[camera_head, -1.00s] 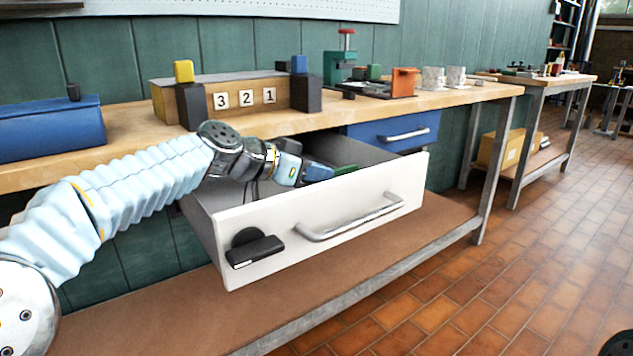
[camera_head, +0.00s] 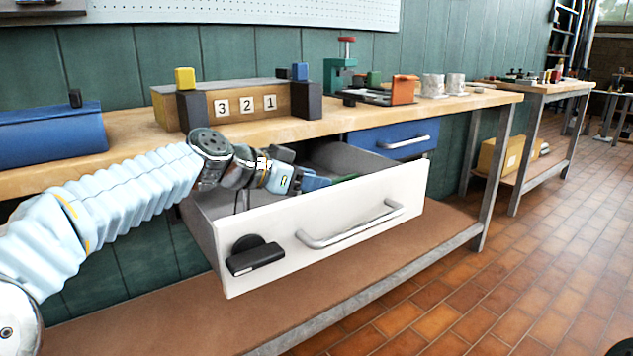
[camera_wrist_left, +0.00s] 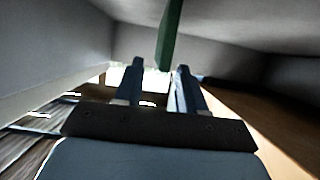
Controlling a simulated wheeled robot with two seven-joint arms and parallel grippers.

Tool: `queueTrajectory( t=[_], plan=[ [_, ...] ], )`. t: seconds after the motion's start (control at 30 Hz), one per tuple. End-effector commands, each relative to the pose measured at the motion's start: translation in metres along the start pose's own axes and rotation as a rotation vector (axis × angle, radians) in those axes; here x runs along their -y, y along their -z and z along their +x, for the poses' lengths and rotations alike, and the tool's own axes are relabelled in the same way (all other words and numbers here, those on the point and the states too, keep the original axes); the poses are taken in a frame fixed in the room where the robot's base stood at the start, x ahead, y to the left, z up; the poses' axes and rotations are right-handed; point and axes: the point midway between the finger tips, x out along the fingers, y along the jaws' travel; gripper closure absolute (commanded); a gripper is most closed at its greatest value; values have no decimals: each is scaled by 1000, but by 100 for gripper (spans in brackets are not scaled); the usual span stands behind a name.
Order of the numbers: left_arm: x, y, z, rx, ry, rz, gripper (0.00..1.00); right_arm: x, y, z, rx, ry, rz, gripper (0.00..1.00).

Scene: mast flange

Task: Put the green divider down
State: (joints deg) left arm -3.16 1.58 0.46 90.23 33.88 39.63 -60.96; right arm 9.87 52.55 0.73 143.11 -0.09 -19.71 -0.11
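The green divider (camera_head: 346,178) shows as a thin green strip inside the open white-fronted drawer (camera_head: 330,222), just beyond my left fingertips. My left gripper (camera_head: 322,182) reaches into the drawer from the left. In the left wrist view the two blue fingers (camera_wrist_left: 158,70) stand apart with a gap between them. The green divider (camera_wrist_left: 170,36) stands there ahead of the fingertips, nearer the right finger, and neither finger visibly clamps it. The drawer front hides the divider's lower part in the head view. My right gripper is not in view.
The drawer front carries a long handle (camera_head: 350,228) and a black block-like fitting (camera_head: 254,257). Above it, the wooden bench holds a numbered block (camera_head: 245,103), a blue case (camera_head: 50,135) and an orange block (camera_head: 404,90). A shut blue drawer (camera_head: 392,138) is to the right.

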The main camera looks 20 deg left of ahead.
Motion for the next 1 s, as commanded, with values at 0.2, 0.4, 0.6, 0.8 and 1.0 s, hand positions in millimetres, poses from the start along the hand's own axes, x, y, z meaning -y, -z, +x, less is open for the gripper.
queueTrajectory(
  t=[0.2, 0.4, 0.6, 0.8, 1.0],
  plan=[
    [0, 0, -41, -1, 2, 0, 60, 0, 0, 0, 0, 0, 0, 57],
    [0, -1, -58, 1, 0, -1, 60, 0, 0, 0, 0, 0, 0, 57],
    [0, -1, -58, 1, -1, 0, 60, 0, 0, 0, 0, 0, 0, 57],
    [0, 0, -58, 1, -1, 0, 60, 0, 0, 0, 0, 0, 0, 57],
    [0, 0, -58, 1, -1, 0, 60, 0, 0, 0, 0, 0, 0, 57]
  ],
)
